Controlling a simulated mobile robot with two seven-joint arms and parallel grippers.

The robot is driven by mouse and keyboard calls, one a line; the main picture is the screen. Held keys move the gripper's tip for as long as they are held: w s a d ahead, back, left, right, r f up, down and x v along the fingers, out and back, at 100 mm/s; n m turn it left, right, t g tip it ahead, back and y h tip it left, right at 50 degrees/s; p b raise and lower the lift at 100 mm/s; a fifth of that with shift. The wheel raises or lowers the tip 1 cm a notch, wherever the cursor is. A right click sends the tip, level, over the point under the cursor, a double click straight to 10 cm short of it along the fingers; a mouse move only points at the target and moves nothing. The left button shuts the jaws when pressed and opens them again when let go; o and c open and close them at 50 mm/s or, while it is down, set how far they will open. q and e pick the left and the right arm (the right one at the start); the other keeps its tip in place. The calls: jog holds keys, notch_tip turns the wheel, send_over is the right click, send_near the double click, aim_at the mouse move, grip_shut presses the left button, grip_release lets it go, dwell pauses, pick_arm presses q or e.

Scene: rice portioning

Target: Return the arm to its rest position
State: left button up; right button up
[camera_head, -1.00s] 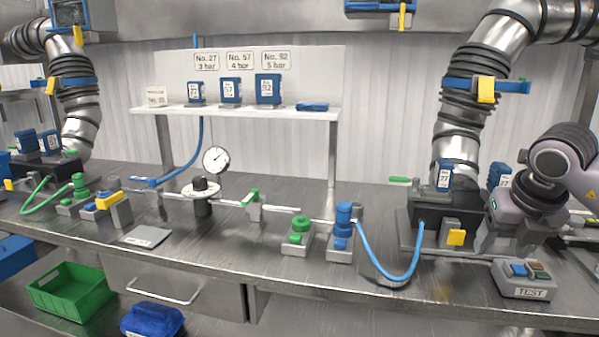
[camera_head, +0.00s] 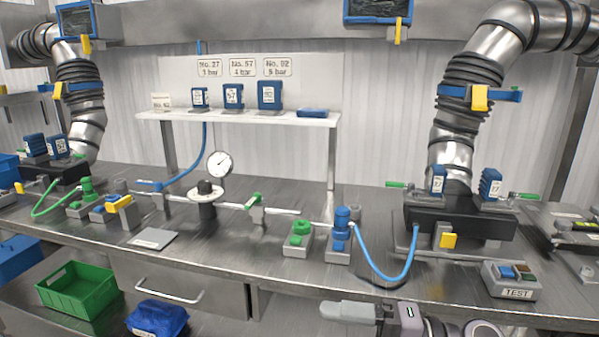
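My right arm shows at the bottom right edge, low in front of the bench. Its gripper (camera_head: 348,312) points left, below the bench's front edge and apart from everything on it. The fingers appear as one pale grey shape from this side, so I cannot tell whether they are open or shut. No held object is visible. My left gripper and arm are not in view.
The metal bench (camera_head: 300,262) carries pipework, a pressure gauge (camera_head: 220,164), a blue hose (camera_head: 408,272), a black block (camera_head: 458,223) with blue cartridges, and a TEST box (camera_head: 512,280). A green crate (camera_head: 75,292) and blue bundle (camera_head: 157,317) sit lower left.

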jog(key=d+f+m+t+h+p, duration=0.1)
jog(key=d+f+m+t+h, duration=0.5)
jog(key=m, duration=0.5)
jog(key=d+f+m+t+h+p, duration=0.1)
jog(key=d+f+m+t+h, duration=0.25)
jog(key=m+t, duration=0.65)
jog(key=s+d+f+m+g+h, duration=0.2)
jog(key=s+f+m+g+h, duration=0.1)
jog(key=s+f, duration=0.4)
jog(key=s+d+f+m+g+h+p, duration=0.1)
jog(key=s+d+f+m+g+h, duration=0.2)
jog(key=f, duration=0.6)
jog(key=s+m+g, duration=0.2)
jog(key=s+m, duration=0.1)
jog(key=s, duration=0.1)
jog(key=shift+d+m+g+p, duration=0.15)
jog(key=shift+m+g+p, duration=0.15)
jog(key=shift+g, duration=0.1)
jog(key=shift+h, duration=0.25)
